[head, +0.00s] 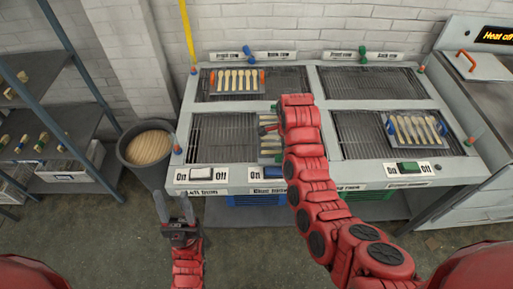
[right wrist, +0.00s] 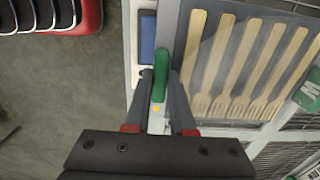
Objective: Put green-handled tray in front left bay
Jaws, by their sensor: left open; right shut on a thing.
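My right gripper (right wrist: 160,95) is shut on the green handle (right wrist: 161,50) of a grey tray (right wrist: 222,62), as the right wrist view shows. The tray holds several pale wooden utensils. In the head view my right gripper (head: 268,125) is over the right part of the front left bay (head: 222,137). Part of the load shows there, beside my arm, which hides the rest. I cannot tell whether the tray touches the grate. The left part of that bay is bare. My left gripper (head: 175,208) is open and empty, in front of the table.
An orange-handled tray (head: 237,81) of utensils sits in the back left bay. Another loaded tray (head: 418,128) sits in the front right bay. The back right bay (head: 370,82) is bare. A bin (head: 148,148) and a shelf (head: 60,125) stand left.

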